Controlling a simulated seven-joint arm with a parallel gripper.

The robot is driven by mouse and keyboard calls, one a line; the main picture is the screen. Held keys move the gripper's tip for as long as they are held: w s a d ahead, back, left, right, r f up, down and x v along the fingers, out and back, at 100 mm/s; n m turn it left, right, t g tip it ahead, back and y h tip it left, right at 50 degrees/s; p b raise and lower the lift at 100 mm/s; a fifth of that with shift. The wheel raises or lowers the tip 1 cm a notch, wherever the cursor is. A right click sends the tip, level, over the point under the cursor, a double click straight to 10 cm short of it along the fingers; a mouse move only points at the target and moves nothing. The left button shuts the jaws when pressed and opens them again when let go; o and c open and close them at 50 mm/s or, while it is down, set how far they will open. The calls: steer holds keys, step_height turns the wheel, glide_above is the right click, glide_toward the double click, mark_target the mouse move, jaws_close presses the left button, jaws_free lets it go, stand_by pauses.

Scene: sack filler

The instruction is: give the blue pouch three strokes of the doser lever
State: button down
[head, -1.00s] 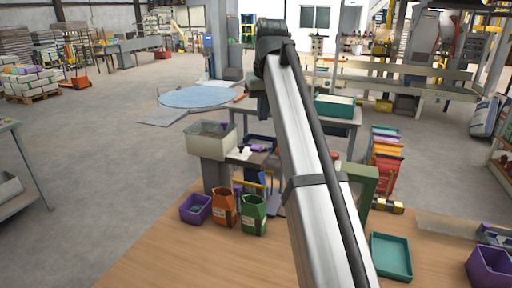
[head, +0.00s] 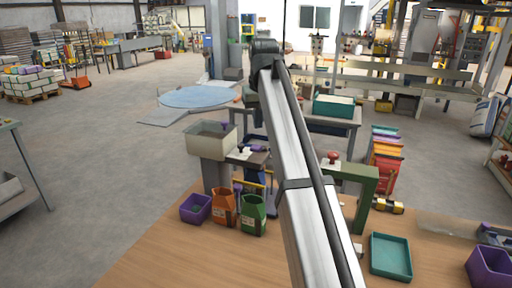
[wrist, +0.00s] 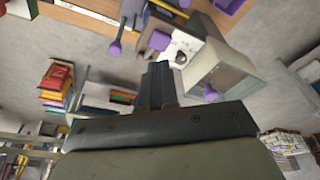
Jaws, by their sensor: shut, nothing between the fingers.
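The doser's pale grey hopper (head: 212,143) stands on a grey post left of my arm in the head view; it also shows in the wrist view (wrist: 222,72). Beside it in the wrist view is a white panel with a dark knob and purple-ended parts, including a purple knob (wrist: 160,40); I cannot tell which is the lever. My gripper (wrist: 158,72) is shut and empty, its fingertips appearing near this panel; contact cannot be told. A blue shape (head: 271,205) beside the green pouch is partly hidden by my arm and may be the blue pouch.
An orange pouch (head: 223,207) and a green pouch (head: 252,214) stand below the hopper, beside a purple bin (head: 196,209). A green stand (head: 361,188) with a red knob (head: 333,156) is right of my arm. A teal tray (head: 390,257) lies on the wooden table.

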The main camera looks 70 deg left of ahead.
mark_target(256, 146)
steer(key=shift+f, duration=0.1)
steer(key=shift+x, duration=3.4)
